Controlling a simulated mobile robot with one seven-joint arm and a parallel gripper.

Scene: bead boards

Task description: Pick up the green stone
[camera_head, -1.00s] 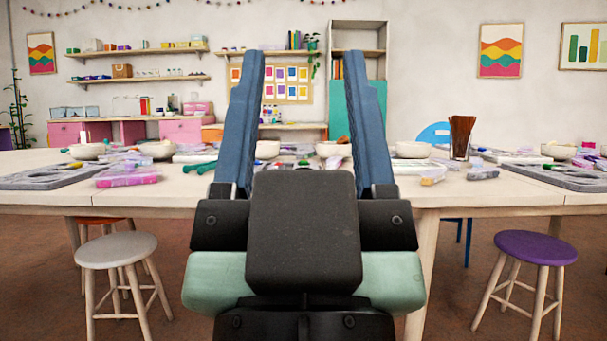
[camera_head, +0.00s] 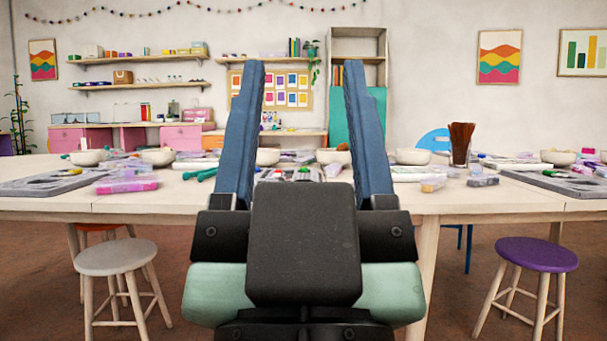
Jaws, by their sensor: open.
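My gripper (camera_head: 303,68) is open and empty, its two blue fingers pointing up and forward in front of the table (camera_head: 480,203). A small pale green lump (camera_head: 333,170) lies on the table and shows between the fingers, near the right one; it may be the green stone, but it is too small to be sure. A dark green item (camera_head: 200,173) lies left of the left finger and looks like tool handles. Both lie beyond the gripper, apart from it. My gripper hides part of the table's middle.
Grey bead boards (camera_head: 30,187) and (camera_head: 570,186) lie at both ends of the table. A white stool (camera_head: 115,257) and a purple stool (camera_head: 537,254) stand in front.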

